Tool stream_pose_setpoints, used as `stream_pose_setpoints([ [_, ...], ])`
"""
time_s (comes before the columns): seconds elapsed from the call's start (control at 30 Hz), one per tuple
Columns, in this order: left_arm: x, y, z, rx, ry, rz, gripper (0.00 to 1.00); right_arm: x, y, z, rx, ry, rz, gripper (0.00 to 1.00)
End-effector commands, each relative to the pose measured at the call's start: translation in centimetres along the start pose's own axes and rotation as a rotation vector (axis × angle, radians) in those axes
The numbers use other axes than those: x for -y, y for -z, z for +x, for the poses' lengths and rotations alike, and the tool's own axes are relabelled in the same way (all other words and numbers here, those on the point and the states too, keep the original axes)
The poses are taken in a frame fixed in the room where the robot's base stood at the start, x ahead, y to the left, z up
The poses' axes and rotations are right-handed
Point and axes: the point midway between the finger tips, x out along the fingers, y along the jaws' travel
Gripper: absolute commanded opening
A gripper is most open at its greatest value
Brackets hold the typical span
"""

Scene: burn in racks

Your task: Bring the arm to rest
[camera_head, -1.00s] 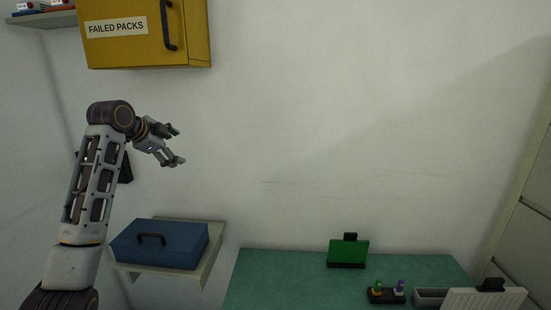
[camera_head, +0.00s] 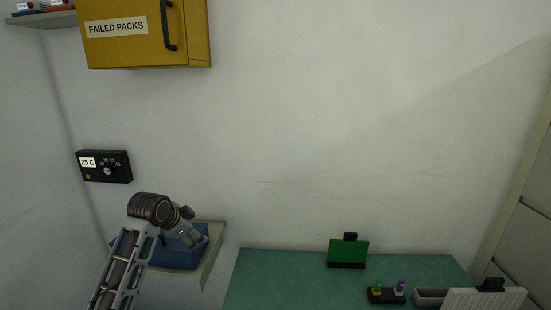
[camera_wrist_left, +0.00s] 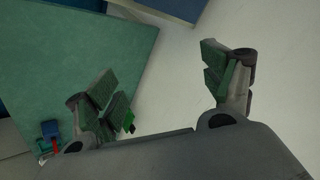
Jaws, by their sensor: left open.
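My left arm comes up from the bottom left in the head view. Its gripper (camera_head: 195,232) is in front of the blue case on the low shelf and hides part of it. In the left wrist view the two green-padded fingers of the left gripper (camera_wrist_left: 168,87) are spread wide apart, with nothing between them. I cannot tell whether the gripper touches the case. My right gripper is not in view.
The blue case (camera_head: 180,254) sits on a wall shelf (camera_head: 213,258). A yellow FAILED PACKS cabinet (camera_head: 140,50) hangs above. A green table (camera_head: 290,280) holds a green panel (camera_head: 348,252) and a small black block (camera_head: 386,297). The middle wall is clear.

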Motion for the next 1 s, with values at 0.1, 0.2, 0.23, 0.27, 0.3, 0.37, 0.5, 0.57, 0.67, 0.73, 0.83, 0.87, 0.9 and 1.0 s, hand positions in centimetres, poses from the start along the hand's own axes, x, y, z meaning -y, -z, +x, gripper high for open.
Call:
stream_pose_setpoints([
  [0.1, -2.8, -1.4, 1.0, 0.022, -0.019, -0.040, 0.82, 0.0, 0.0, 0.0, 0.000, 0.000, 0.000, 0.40],
  [0.2, -4.9, -2.5, 1.7, 0.038, -0.031, -0.075, 0.82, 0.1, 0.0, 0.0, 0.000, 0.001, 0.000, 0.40],
  [0.23, -5.6, -2.9, 1.8, 0.044, -0.035, -0.085, 0.82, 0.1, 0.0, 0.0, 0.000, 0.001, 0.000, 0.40],
  [0.27, -6.2, -3.1, 2.0, 0.049, -0.038, -0.096, 0.82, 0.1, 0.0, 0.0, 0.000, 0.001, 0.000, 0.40],
  [0.3, -7.0, -3.6, 2.2, 0.056, -0.043, -0.111, 0.82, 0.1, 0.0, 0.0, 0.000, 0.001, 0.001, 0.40],
  [0.37, -8.3, -4.2, 2.4, 0.066, -0.050, -0.132, 0.82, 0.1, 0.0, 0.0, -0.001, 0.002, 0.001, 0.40],
  [0.5, -11.2, -5.8, 2.8, 0.090, -0.064, -0.182, 0.82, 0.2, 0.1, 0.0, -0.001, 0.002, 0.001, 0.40],
  [0.57, -12.4, -6.4, 2.9, 0.101, -0.069, -0.205, 0.82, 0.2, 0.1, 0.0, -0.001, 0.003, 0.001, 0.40],
  [0.67, -14.5, -7.5, 3.0, 0.118, -0.079, -0.242, 0.82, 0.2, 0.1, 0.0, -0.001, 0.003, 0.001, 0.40],
  [0.73, -15.9, -8.3, 3.0, 0.132, -0.084, -0.269, 0.82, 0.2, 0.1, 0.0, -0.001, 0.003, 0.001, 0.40],
  [0.83, -17.9, -9.4, 2.9, 0.150, -0.093, -0.307, 0.82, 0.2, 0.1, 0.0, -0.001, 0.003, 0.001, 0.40],
  [0.87, -18.4, -9.7, 2.8, 0.156, -0.094, -0.319, 0.82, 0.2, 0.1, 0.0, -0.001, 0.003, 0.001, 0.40],
  [0.9, -19.2, -10.1, 2.7, 0.163, -0.097, -0.334, 0.82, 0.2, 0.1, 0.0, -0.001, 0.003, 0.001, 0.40],
  [1.0, -21.1, -11.1, 2.4, 0.182, -0.104, -0.374, 0.82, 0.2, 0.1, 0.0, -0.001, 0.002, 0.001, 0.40],
])
